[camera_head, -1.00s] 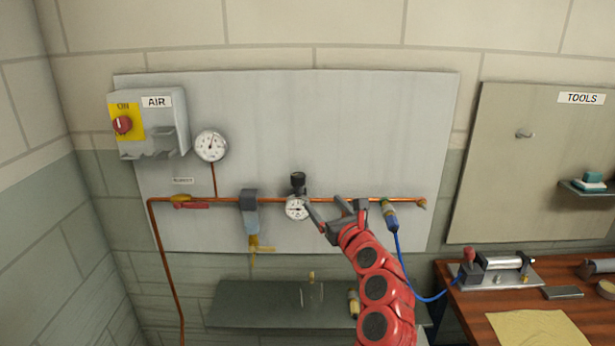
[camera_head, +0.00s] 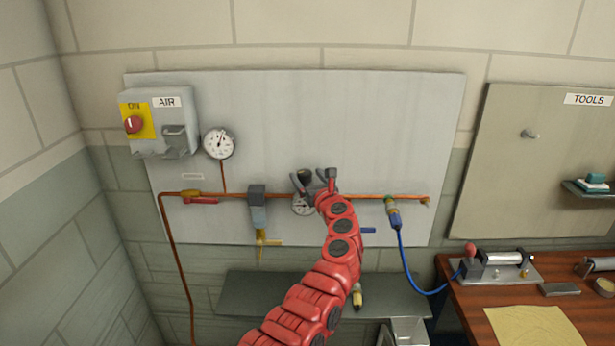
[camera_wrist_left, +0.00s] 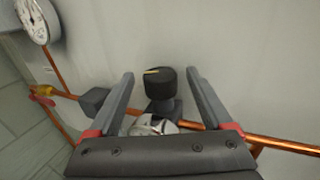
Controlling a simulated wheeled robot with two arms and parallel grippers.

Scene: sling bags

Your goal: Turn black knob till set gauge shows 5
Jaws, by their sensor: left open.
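The black knob (camera_head: 304,176) sits on top of the regulator on the copper pipe; in the left wrist view the knob (camera_wrist_left: 160,84) shows a yellow mark on its top. The set gauge (camera_head: 301,208) is just below it, partly covered by my gripper, and its reading cannot be made out. My left gripper (camera_head: 315,179) is open, with its fingers on either side of the knob. In the left wrist view the open fingers (camera_wrist_left: 160,74) show gaps to the knob on both sides. My right gripper is not in view.
A larger white gauge (camera_head: 219,144) and the AIR box (camera_head: 157,122) with a red switch are at left. A filter (camera_head: 257,207) hangs on the pipe. A blue hose (camera_head: 402,255) drops at right. A dark shelf (camera_head: 245,293) is below; the upper panel is clear.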

